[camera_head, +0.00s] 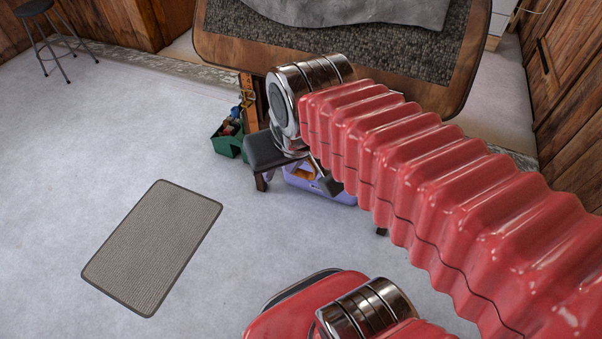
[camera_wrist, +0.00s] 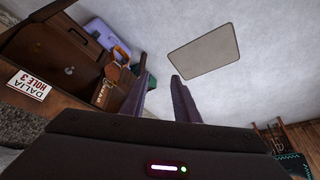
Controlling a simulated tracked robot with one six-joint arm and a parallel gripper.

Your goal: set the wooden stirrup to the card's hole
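A white card (camera_wrist: 32,84) reading "DALIA HOLE 3" shows at the left of the wrist view, against the brown wooden table. My gripper (camera_wrist: 158,84) is open in the wrist view, its two dark fingers apart with only pale floor between them. The card is well to the left of the fingers. A brown strap-like piece (camera_wrist: 102,94) is by the table, between the card and the left finger; it is too small to make out. I cannot pick out the wooden stirrup for certain. In the head view, my arm hides much of the area around my gripper.
The wooden table (camera_head: 222,45) bears a dark mat (camera_head: 440,45) and grey cloth (camera_head: 350,10). A green crate (camera_head: 228,145) with small items and a purple box (camera_head: 335,192) are beneath or beside it. A floor mat (camera_head: 155,245) lies left; the floor around it is clear.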

